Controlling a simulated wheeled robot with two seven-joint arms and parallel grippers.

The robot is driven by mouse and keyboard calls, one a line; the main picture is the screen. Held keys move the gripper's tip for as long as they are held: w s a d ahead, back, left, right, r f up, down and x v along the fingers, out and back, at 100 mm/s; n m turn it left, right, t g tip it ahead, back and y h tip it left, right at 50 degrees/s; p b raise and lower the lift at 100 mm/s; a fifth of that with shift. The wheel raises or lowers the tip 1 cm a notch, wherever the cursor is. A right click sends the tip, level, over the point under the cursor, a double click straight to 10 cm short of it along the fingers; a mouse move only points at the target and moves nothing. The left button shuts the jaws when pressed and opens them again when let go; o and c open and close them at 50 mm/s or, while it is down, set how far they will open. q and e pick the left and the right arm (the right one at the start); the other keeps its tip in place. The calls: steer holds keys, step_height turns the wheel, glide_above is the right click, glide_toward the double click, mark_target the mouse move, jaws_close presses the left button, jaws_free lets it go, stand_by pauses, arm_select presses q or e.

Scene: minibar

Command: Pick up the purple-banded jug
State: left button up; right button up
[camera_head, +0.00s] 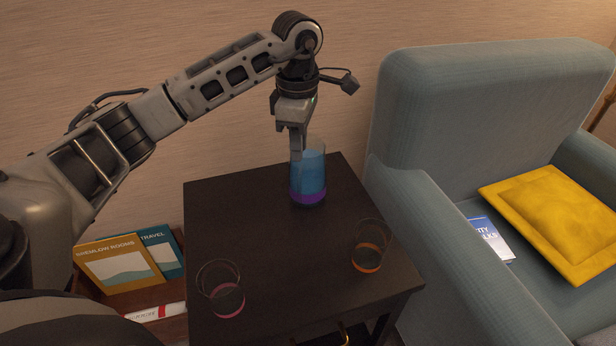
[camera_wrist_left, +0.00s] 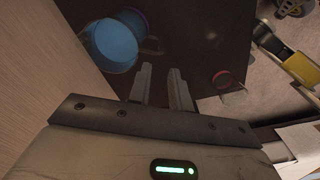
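The purple-banded jug (camera_head: 310,180) stands upright on the dark side table, near its back edge. It looks clear, with blue contents and a purple band near its base. My left gripper (camera_head: 298,155) points down at the jug's left side, and its fingers overlap the jug's left edge in the head view. In the left wrist view, the jug (camera_wrist_left: 112,42) lies up and left of the fingers (camera_wrist_left: 162,68), which are apart with a gap between them. Nothing solid shows in that gap. I cannot tell whether a finger touches the jug. My right gripper is out of view.
A pink-banded glass (camera_head: 228,300) and an orange-banded glass (camera_head: 367,258) stand on the table (camera_head: 270,250) in front of the jug. A blue-grey armchair (camera_head: 450,120) with a yellow cushion (camera_head: 560,220) is close on the right. Books (camera_head: 120,265) sit low left. The wall is behind.

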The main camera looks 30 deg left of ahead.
arm_select(q)
glide_above(299, 186)
steer(key=f, duration=0.5)
steer(key=shift+w+b, duration=0.3)
steer(key=shift+b, duration=0.05)
steer(key=shift+f, duration=0.4)
step_height(299, 186, down, 5)
steer(key=shift+s+a+b, duration=0.1)
steer(key=shift+b, duration=0.6)
jaws_close()
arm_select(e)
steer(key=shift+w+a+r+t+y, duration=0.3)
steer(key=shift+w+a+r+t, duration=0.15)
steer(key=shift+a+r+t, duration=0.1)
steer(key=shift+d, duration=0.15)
arm_select(q)
steer(key=shift+s+f, duration=0.1)
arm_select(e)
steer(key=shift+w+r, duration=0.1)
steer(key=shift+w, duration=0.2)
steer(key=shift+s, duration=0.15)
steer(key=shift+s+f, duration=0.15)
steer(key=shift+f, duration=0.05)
